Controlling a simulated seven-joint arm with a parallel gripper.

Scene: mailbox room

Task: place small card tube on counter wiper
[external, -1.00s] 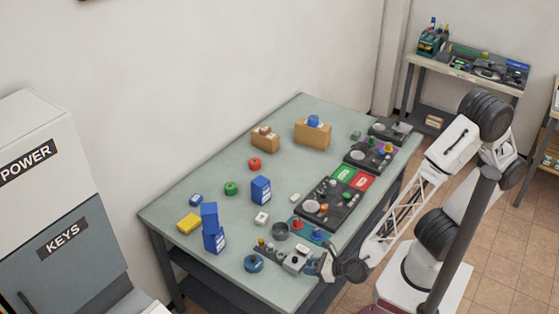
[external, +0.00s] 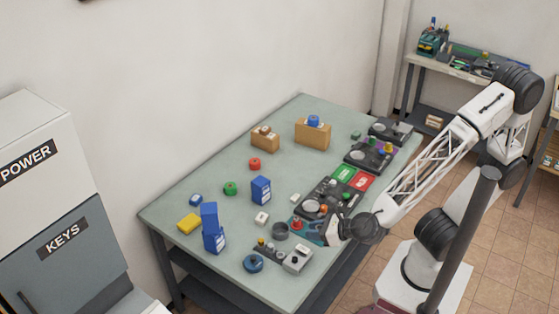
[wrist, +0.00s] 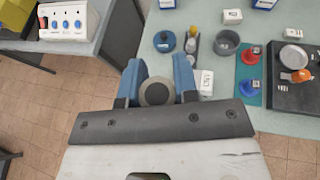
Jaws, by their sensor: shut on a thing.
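In the wrist view my gripper (wrist: 157,92) is shut on a round grey-brown thing (wrist: 156,93), seen end-on, which looks like the small card tube. Its blue fingers press on both sides of it, and its length is hidden. In the external view my gripper (external: 332,232) is at the table's front edge, beside the teal mat; the held thing does not show clearly there. A slim grey thing (wrist: 192,42) lies between a blue round thing (wrist: 164,41) and a grey bowl (wrist: 227,42); I cannot tell whether it is the counter wiper.
Black panels line the front edge to the right. Blue boxes (external: 261,190) stand farther back. The table's front left corner (external: 285,295) is clear.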

